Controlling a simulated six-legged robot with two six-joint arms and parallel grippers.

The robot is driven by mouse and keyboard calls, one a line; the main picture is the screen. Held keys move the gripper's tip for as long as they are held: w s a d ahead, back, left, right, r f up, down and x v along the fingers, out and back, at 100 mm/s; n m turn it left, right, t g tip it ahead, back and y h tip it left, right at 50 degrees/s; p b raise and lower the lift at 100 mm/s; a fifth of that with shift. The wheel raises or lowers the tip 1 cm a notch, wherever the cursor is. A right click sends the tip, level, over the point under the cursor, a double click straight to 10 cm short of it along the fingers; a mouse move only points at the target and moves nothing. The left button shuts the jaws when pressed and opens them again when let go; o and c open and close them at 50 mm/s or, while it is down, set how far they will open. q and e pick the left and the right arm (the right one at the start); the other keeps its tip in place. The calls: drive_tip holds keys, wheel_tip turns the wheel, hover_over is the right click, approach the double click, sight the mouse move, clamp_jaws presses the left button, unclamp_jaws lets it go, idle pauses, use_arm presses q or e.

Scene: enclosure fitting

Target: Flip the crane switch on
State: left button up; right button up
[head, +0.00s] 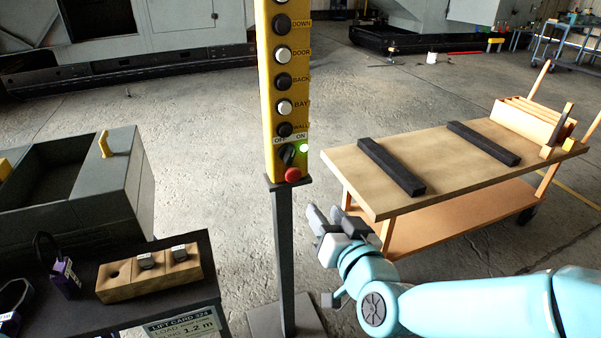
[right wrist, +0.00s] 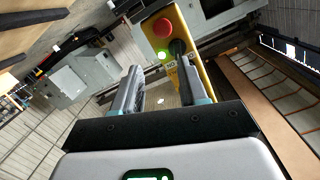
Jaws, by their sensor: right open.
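The yellow control box (head: 267,90) stands on a dark post. Near its bottom is the black rotary crane switch (head: 287,155), under OFF and ON labels. A green light (head: 304,148) glows by the ON label, and a red button (head: 293,174) sits below. I cannot tell surely which way the knob points. My right gripper (head: 326,214) is open and empty, to the right of the post and below the switch, apart from it. In the right wrist view the switch (right wrist: 178,47) shows beyond the open fingers (right wrist: 161,88). My left gripper is not in view.
A wooden cart (head: 440,165) with two black bars stands at right. At left are a grey open bin (head: 85,210) and a dark table (head: 60,318) holding a wooden block (head: 150,275) and padlock-like items. The floor around the post is clear.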

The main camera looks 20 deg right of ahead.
wheel_tip(320, 180, up, 3)
drive_tip(key=s+t, duration=0.1)
drive_tip(key=s, duration=0.1)
use_arm(q)
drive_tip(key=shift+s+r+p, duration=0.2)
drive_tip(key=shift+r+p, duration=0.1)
drive_tip(key=shift+p, duration=0.2)
use_arm(e)
approach(292, 156)
drive_tip(key=shift+y, duration=0.3)
drive_tip(key=w, duration=0.8)
drive_tip(key=shift+w+f, duration=0.2)
drive_tip(key=shift+w, duration=0.05)
drive_tip(key=shift+c, duration=0.3)
